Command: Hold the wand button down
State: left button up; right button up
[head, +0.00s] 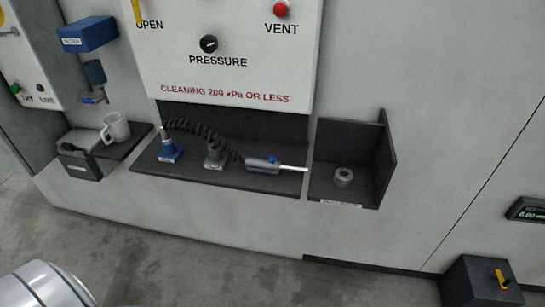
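The wand (262,165) lies on the dark shelf (230,180) in the middle of the head view. It has a grey barrel and a thin bright tube pointing right. A small blue button (273,158) shows on its top side. A black coiled hose (205,133) runs across the shelf to the wand's left. Nothing touches the wand's button. Neither of my grippers is in view; a silver rounded part at the bottom left looks like part of my own arm.
A grey ring-shaped part (343,176) sits in an open dark bay (385,160) right of the wand. A blue-based fitting (169,152) and a dark fitting (215,155) stand on the shelf. A white mug (115,128) stands at left. A black box (483,281) is at lower right.

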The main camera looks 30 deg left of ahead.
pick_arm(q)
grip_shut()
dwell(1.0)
